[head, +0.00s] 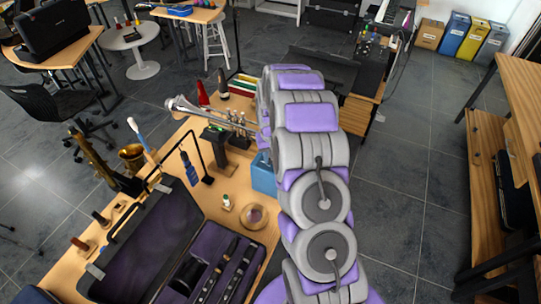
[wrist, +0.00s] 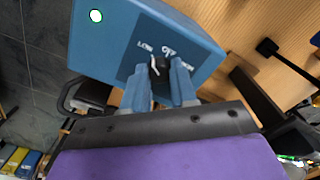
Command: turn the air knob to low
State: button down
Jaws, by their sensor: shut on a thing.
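The blue box (wrist: 110,50) fills the upper middle of the wrist view. Its darker panel carries the words LOW and OFF and a third, partly hidden label to the right. A small black air knob (wrist: 159,64) with a white pointer line sits just below the labels; the pointer leans toward the LOW side. My gripper (wrist: 165,68) has its two blue fingers closed on either side of the knob. In the head view the blue box (head: 263,174) shows beside my arm, partly covered by it; the gripper and knob are hidden there.
On the wooden table (head: 222,206) stand a trumpet (head: 212,114), a small bottle (head: 227,202) and a round dish (head: 254,216). An open purple-lined case (head: 140,240) lies at the front left.

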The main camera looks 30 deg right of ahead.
jog(key=shift+w+r, duration=0.1)
jog(key=shift+w, duration=0.05)
jog(key=c, duration=0.9)
grip_release()
notch_tip(320, 180, up, 17)
jog(key=p, duration=0.1)
jog(key=shift+r, duration=0.1)
